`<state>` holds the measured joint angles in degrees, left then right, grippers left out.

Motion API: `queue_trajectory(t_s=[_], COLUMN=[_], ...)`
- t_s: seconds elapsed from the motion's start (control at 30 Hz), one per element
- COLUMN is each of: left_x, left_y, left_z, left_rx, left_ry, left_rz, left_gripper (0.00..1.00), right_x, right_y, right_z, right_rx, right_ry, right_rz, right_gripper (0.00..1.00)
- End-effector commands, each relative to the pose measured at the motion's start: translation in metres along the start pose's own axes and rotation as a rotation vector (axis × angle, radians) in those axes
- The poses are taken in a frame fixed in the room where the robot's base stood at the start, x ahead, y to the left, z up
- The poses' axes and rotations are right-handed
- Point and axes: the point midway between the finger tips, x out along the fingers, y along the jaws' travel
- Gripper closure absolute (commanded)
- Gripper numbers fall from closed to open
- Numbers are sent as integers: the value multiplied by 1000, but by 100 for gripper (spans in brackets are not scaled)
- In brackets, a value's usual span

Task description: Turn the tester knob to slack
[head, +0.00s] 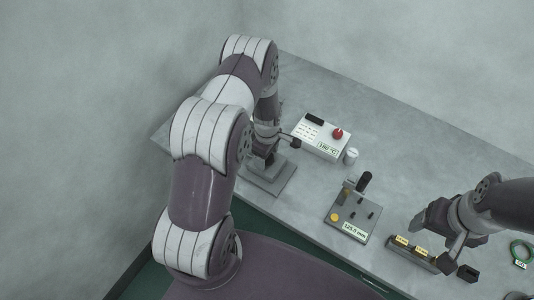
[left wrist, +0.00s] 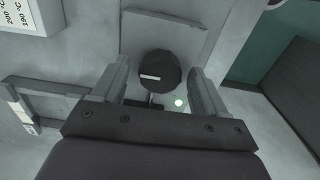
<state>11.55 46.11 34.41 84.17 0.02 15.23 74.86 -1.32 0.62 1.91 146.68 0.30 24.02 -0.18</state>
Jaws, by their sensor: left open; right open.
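The tester (head: 268,181) is a grey device on a flat base at the left end of the table in the head view. Its knob (left wrist: 158,72) is a round black cap with a white mark, seen in the left wrist view; in the head view it is hidden by my gripper. The white mark points to the left in the wrist view. My left gripper (left wrist: 155,85) is open, one finger on each side of the knob, with gaps visible; it also shows over the tester in the head view (head: 279,150). My right gripper (head: 457,267) is open at the right.
A white box (head: 310,143) with a red knob (head: 338,133) and a white cylinder (head: 351,156) stand right of the tester. A grey gauge block (head: 340,212) with a black handle is nearer. A labelled tray (head: 410,254) and green ring (head: 521,250) lie right.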

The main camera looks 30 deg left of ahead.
Motion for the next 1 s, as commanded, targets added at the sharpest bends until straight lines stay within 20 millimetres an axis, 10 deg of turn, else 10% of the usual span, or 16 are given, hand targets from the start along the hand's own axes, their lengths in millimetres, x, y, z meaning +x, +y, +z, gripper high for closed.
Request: queue_trajectory(t_s=[0.6, 1.0], left_x=[-114, -127], left_y=[1, 0], left_z=[0, 0], left_rx=[0, 0], left_ry=[1, 0], left_rz=[3, 0], left_gripper=[27, 27], right_x=[27, 27], right_y=[0, 0], right_z=[3, 3], right_rx=[0, 0], right_ry=[0, 0], right_rz=[0, 0], right_gripper=[27, 27])
